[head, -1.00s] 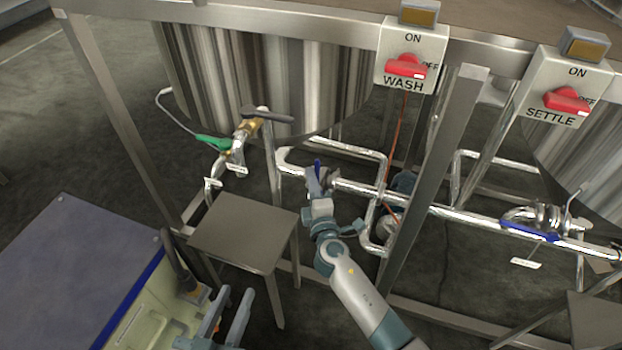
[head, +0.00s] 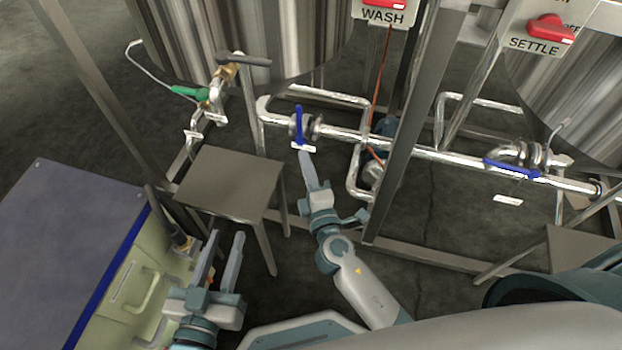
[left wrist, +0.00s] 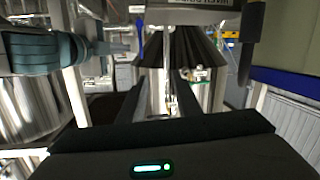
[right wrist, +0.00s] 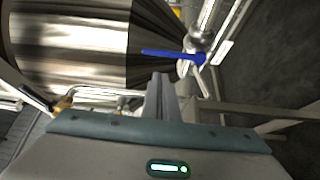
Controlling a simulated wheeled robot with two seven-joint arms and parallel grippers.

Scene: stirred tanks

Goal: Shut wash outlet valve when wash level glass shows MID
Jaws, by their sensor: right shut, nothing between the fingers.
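A valve on the pipe below the wash tank (head: 250,35) has a blue lever (head: 299,122), which lies across the pipe; a small white tag hangs at its lower end. The lever also shows in the right wrist view (right wrist: 172,54). My right gripper (head: 306,156) is shut and empty, its fingertips just below the lever in the head view; I cannot tell if they touch the tag. In the right wrist view, they appear apart from the lever. My left gripper (head: 226,245) is open and empty, low at the left. I cannot make out a level glass reading.
A small metal stand (head: 228,183) is left of my right gripper. A slanted steel post (head: 405,130) stands to its right. Another blue lever (head: 510,168) lies along the pipe under the SETTLE switch (head: 550,28).

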